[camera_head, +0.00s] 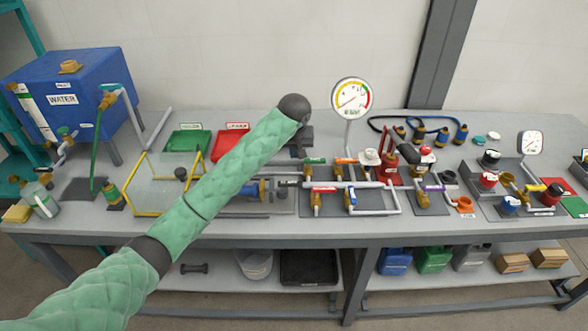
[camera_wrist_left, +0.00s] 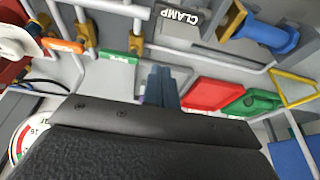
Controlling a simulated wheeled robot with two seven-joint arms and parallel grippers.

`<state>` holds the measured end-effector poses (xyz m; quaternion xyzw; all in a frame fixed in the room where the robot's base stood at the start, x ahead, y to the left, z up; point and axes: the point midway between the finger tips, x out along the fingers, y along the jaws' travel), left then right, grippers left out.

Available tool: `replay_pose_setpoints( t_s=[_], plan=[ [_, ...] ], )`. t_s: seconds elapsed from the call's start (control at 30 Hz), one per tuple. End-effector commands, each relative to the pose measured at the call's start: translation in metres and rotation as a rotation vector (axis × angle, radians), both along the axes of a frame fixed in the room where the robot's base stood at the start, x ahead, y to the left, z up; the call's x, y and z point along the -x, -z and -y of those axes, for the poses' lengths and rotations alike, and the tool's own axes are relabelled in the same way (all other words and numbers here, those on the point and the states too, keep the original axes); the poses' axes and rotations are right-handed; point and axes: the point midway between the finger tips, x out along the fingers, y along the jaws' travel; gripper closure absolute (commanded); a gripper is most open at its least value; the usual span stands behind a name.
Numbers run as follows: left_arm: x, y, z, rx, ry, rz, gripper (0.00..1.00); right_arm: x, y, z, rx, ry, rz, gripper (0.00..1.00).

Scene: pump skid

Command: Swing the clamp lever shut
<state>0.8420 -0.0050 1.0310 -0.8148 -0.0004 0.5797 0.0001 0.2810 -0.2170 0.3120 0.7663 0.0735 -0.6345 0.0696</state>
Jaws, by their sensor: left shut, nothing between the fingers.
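A white "CLAMP" label (camera_wrist_left: 180,17) lies at the top of the left wrist view, on a grey plate beside a blue and brass fitting (camera_wrist_left: 262,32). I cannot make out the clamp lever for certain. In the head view the blue fitting (camera_head: 256,188) stands mid-bench, partly behind my green left arm. My left gripper (camera_head: 301,145) points down above the back of the bench, half hidden by its own wrist. In the left wrist view its fingers (camera_wrist_left: 160,88) are together, empty and apart from the label. My right gripper is in neither view.
A pressure gauge (camera_head: 352,97) stands just right of my left gripper. Red tray (camera_head: 231,144) and green tray (camera_head: 188,141) lie left of it. Pipes with valves (camera_head: 345,198) fill the middle bench. A blue water tank (camera_head: 75,95) stands at far left.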

Motion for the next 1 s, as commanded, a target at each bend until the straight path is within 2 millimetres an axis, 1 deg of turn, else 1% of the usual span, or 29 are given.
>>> replay_pose_setpoints(
  t_s=[0.1,0.23,0.37,0.47,0.5,0.57,0.77,1.0],
  plan=[
    [0.0,0.0,0.0,0.0,0.0,0.0,1.0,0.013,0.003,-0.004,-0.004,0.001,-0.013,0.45],
    [0.0,0.0,0.0,0.0,0.0,0.0,1.0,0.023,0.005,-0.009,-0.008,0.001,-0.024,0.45],
    [0.0,0.001,0.0,0.0,0.0,-0.001,1.0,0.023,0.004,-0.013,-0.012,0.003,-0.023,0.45],
    [-0.002,0.006,0.0,-0.001,0.0,-0.002,1.0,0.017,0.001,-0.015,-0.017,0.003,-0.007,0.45],
    [-0.003,0.009,0.0,-0.001,0.0,-0.002,1.0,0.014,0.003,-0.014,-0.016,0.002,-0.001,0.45],
    [-0.006,0.015,-0.001,-0.001,-0.001,-0.003,1.0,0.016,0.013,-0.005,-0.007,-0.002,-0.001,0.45],
    [-0.015,0.042,0.0,-0.001,0.0,-0.003,1.0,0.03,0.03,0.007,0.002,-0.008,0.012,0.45],
    [-0.027,0.075,0.0,-0.001,0.0,-0.002,1.0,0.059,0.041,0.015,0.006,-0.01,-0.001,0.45]
  ],
)
